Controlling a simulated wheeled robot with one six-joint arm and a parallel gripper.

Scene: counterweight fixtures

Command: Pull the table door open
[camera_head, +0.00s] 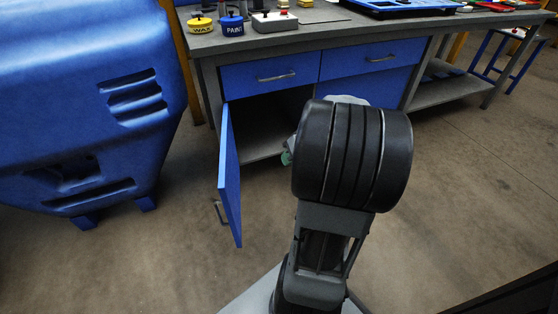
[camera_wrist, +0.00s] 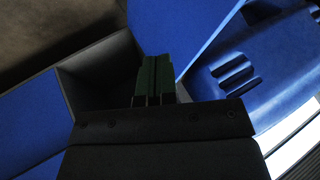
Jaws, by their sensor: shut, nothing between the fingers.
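The table door (camera_head: 230,180) is a blue panel hinged at the left of the table's cabinet. It stands wide open, swung out toward me, with its handle (camera_head: 220,212) on the left-hand face. The dark cabinet interior (camera_head: 262,118) is exposed. In the wrist view the door (camera_wrist: 180,28) rises behind and right of my gripper (camera_wrist: 153,72), with the cabinet opening at left. My gripper's dark green fingers are shut together with nothing between them. In the head view my arm hides most of the gripper. Contact between fingers and door cannot be told.
The table (camera_head: 300,38) has two blue drawers and a closed blue panel at right. Yellow and blue pots (camera_head: 200,24) stand on top. A large blue machine (camera_head: 90,110) is left of the door; floor shows between them.

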